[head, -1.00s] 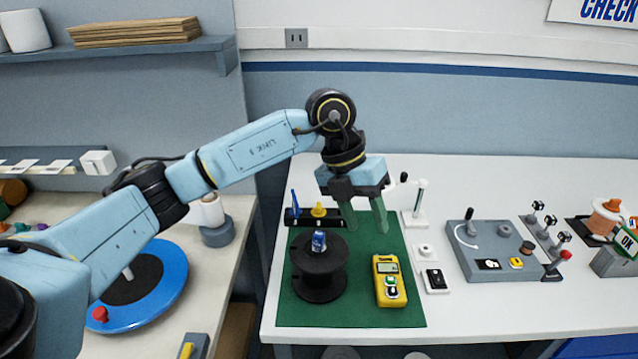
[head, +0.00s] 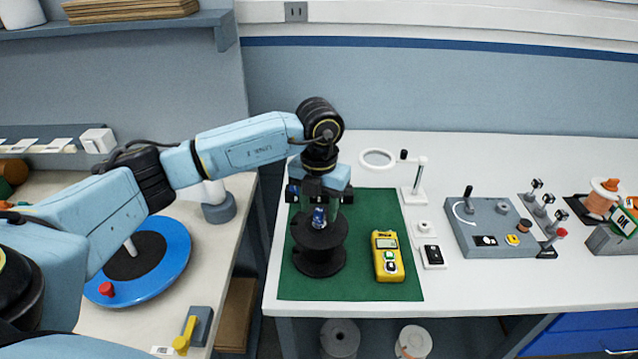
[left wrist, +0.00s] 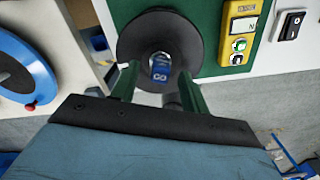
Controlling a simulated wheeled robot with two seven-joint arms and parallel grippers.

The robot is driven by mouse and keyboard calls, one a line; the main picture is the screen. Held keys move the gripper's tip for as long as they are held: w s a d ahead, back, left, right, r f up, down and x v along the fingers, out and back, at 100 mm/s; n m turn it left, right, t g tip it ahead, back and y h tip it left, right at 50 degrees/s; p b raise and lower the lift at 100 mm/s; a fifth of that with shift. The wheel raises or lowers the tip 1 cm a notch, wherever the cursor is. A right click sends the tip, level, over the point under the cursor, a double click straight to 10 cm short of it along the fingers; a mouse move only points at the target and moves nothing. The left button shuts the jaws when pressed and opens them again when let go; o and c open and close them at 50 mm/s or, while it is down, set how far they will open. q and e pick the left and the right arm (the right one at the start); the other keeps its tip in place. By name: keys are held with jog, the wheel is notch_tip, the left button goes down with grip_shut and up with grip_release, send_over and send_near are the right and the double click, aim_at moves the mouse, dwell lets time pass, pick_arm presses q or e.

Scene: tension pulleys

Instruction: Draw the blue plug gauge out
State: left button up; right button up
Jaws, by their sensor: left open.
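The blue plug gauge (head: 319,218) stands upright in the hub of a black spool (head: 320,257) on the green mat. Its blue end marked "GO" (left wrist: 160,70) faces up in the left wrist view; its lower part is hidden in the spool (left wrist: 135,45). My left gripper (head: 323,205) is over the spool, pointing down. Its green fingers are open, one on either side of the gauge in the left wrist view (left wrist: 158,78), with gaps showing. My right gripper is not in view.
A yellow meter (head: 388,257) lies on the green mat (head: 350,288) right of the spool. My arm mostly hides a black rack (head: 292,192) behind it. A magnifier stand (head: 414,195) and grey control box (head: 488,228) are farther right.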

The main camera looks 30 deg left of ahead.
aim_at(319, 210)
pick_arm(q)
jog(key=shift+f, duration=1.2)
jog(key=c, duration=0.9)
jog(key=shift+r+p, duration=1.2)
jog(key=shift+r, duration=0.5)
jog(key=shift+r+p, duration=1.35)
jog(key=shift+r, duration=0.65)
jog(key=shift+f, duration=0.1)
